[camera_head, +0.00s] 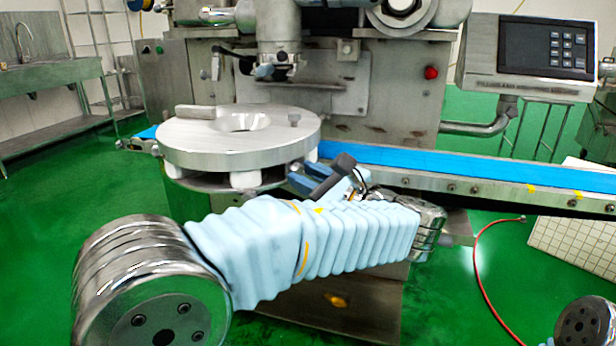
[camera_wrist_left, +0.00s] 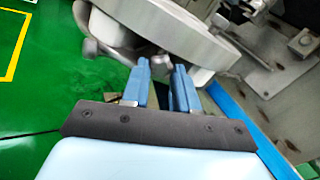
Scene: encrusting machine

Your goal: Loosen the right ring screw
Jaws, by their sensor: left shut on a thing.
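A thick round metal ring plate (camera_head: 190,140) with a central hole sits on white blocks in front of the machine. My left arm comes in from the left, and its blue-fingered gripper (camera_head: 304,178) is at the ring's right front edge, just below the plate. In the left wrist view, the two blue fingertips (camera_wrist_left: 161,68) are shut on a small grey part under the plate's rim, the right ring screw (camera_wrist_left: 161,61). The fingers hide most of this screw. Another screw (camera_head: 155,150) shows at the ring's left edge. My right gripper is not in view.
A blue conveyor belt (camera_head: 430,165) runs right from behind the ring. The machine head (camera_head: 278,40) hangs above the ring's hole. A control panel (camera_head: 530,55) stands at upper right. A red hose (camera_head: 480,270) lies on the green floor.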

